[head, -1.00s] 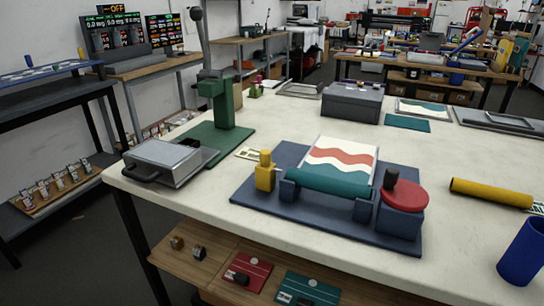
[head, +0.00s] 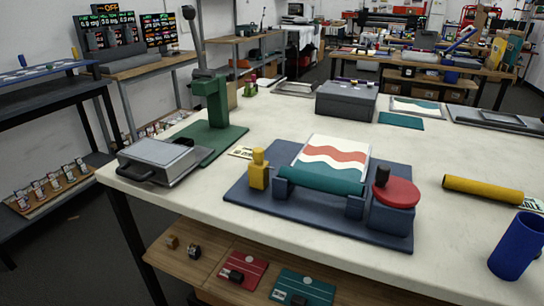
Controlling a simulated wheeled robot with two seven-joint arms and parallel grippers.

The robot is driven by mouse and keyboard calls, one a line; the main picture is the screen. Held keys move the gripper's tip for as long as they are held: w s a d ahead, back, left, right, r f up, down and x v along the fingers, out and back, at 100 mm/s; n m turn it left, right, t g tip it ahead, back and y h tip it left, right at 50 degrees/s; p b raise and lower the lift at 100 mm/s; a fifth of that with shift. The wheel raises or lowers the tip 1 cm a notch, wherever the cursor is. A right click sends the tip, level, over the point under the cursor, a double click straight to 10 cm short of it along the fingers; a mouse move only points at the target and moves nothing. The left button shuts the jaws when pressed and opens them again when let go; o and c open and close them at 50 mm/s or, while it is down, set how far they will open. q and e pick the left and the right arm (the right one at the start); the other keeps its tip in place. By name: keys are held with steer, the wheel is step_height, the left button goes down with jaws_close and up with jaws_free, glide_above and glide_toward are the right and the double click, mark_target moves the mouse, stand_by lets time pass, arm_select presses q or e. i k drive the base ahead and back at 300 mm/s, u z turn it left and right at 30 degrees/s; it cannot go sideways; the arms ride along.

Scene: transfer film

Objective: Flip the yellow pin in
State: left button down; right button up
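The yellow pin (head: 258,168) stands upright at the left end of a dark blue machine base (head: 285,215) on the white table. It looks like a yellow block with a narrower rounded top. A teal roller (head: 318,181) lies just right of it between blue supports, with a red and white wavy sheet (head: 331,157) behind. A red disc with a black knob (head: 394,190) tops a blue block at the machine's right end. Neither of my grippers is in the head view, and nothing touches the pin.
A grey case with a black handle (head: 158,161) and a green lever press (head: 213,110) stand left of the machine. A grey box (head: 346,100) is behind. The table's front strip is clear.

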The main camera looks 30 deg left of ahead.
mark_target(257, 169)
steer(key=z, duration=1)
steer(key=k, duration=0.8)
steer(key=u, duration=1.35)
steer(key=i, duration=0.3)
steer(key=z, duration=0.1)
